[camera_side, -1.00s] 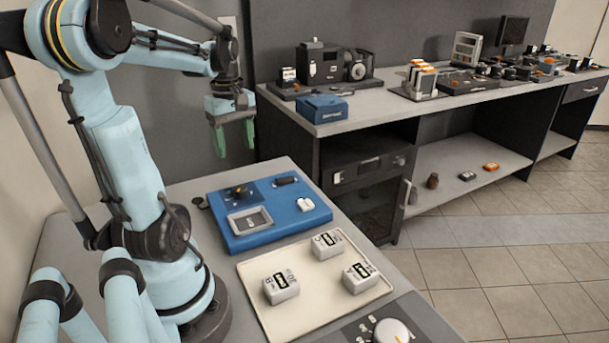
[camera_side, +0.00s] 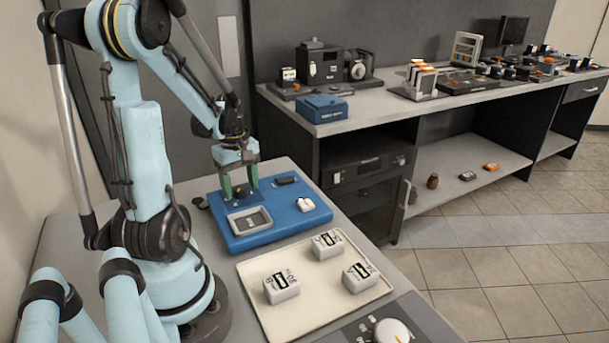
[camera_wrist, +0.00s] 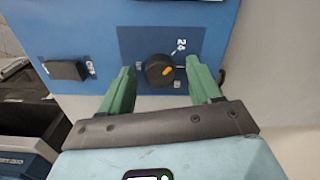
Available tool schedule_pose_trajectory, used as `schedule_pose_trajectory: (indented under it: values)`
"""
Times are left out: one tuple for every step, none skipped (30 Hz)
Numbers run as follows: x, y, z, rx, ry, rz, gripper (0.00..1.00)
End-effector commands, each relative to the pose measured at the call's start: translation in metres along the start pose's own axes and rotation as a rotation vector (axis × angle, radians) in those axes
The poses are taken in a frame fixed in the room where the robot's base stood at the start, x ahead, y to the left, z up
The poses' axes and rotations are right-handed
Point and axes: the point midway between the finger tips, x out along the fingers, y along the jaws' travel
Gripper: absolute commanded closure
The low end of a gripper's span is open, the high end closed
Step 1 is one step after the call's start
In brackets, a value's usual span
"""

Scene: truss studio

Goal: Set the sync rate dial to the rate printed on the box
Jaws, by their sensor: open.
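The dial is a round black knob (camera_wrist: 158,71) with an orange mark, on a dark square of the blue panel (camera_side: 285,228). In the wrist view the mark slants up and to the right, and a printed "24" (camera_wrist: 181,45) stands above right of the knob. My gripper (camera_wrist: 160,66) is open, with one green finger on each side of the knob and a gap on both sides. In the side view my gripper (camera_side: 239,189) is low over the panel's back left and partly hides the knob. Three white printed boxes (camera_side: 281,289) lie on a cream tray; their print is too small to read surely.
The panel also bears a framed recess (camera_side: 250,222), a black part (camera_side: 286,181) and a white part (camera_side: 305,204). The cream tray (camera_side: 315,311) lies in front. A white knob (camera_side: 391,332) sits at the front edge. A blue box (camera_side: 323,108) stands on the back counter.

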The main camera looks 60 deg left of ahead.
Motion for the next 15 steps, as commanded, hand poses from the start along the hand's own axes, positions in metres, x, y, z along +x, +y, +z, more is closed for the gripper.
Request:
schedule_pose_trajectory:
  values:
    - [0.0018,0.0001,-0.0001,0.0,0.0,0.0,0.37]
    - [0.0024,0.0,-0.0001,0.0,0.0,0.0,0.37]
    - [0.003,0.0,0.0,0.0,0.0,0.0,0.37]
    - [0.0032,0.0,0.0,0.0,0.0,0.0,0.37]
    - [0.0034,0.0,0.0,0.0,0.0,0.0,0.37]
    - [0.0034,0.0,0.0,0.0,0.0,0.0,0.37]
    - [0.0034,-0.0001,0.0,0.0,0.0,0.0,0.37]
    - [0.0034,-0.0001,0.0,0.0,0.0,0.0,0.37]
    - [0.0033,-0.0001,0.0001,0.0,0.0,0.0,0.37]
    - [0.0033,-0.0001,0.0,0.0,0.0,0.0,0.37]
    - [0.0033,-0.0001,0.0,0.0,0.0,0.0,0.37]
    - [0.0033,-0.0001,0.0,0.0,0.0,0.0,0.43]
    - [0.0032,-0.0001,0.0,0.0,0.0,0.0,0.48]
    - [0.0032,-0.0001,0.0,0.0,0.0,0.0,0.52]
    - [0.0032,-0.0001,0.0,0.0,0.0,0.0,0.58]
